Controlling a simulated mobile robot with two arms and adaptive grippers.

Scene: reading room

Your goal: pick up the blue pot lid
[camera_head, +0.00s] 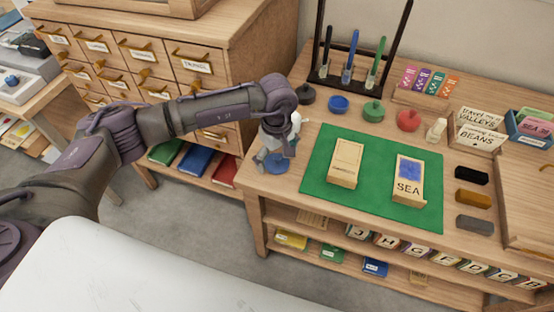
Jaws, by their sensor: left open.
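The blue pot lid (275,164) lies near the left end of the wooden table, a flat blue disc partly hidden by my gripper. My left gripper (270,152) is open, pointing down right over the lid, its fingers close around the lid's middle. Whether they touch it I cannot tell. The blue pot (338,104) stands at the back of the table, between a black pot (305,95) and a green pot (373,111). My right gripper is not in view.
A green mat (320,181) with two wooden blocks lies just right of my gripper. A red pot (408,121), a pen rack (342,85) and card holders stand behind. A drawer cabinet (210,50) stands left of the table, behind my arm.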

